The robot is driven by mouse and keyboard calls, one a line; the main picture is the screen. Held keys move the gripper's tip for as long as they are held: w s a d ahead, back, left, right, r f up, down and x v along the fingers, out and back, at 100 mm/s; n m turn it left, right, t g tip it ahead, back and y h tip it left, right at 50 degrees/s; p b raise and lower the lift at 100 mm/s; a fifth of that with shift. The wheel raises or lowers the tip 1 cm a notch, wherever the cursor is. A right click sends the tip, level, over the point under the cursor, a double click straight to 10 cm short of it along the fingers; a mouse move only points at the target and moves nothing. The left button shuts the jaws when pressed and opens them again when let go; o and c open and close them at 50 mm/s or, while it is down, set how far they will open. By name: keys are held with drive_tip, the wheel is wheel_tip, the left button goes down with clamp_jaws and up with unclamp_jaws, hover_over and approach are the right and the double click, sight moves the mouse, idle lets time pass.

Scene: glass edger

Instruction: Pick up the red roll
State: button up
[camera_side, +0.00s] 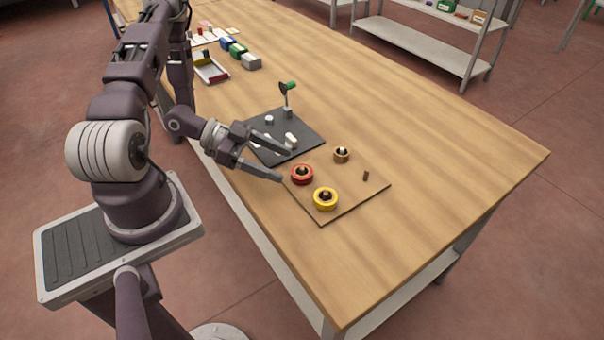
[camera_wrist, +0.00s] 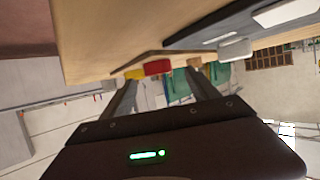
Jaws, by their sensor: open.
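The red roll (camera_side: 302,175) lies around a peg on a wooden board (camera_side: 345,207) on the table. It also shows in the wrist view (camera_wrist: 157,68), beyond my fingers and between them. My gripper (camera_side: 286,166) is open and empty. In the side view its two fingertips are close to the red roll, on its left side. I cannot tell whether a finger touches it. In the wrist view my gripper (camera_wrist: 165,88) points toward the roll.
A yellow roll (camera_side: 325,199) and a brown roll (camera_side: 342,155) sit around pegs on the same board; another peg (camera_side: 366,175) is bare. A dark mat (camera_side: 300,125) with white pieces and a green-topped stand (camera_side: 288,90) lies behind. The table's right side is clear.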

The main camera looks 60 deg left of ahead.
sight(300, 170)
drive_tip(key=x, duration=0.5)
drive_tip(key=shift+d+r, duration=0.25)
drive_tip(key=c, duration=1.4)
drive_tip(key=shift+r, duration=0.1)
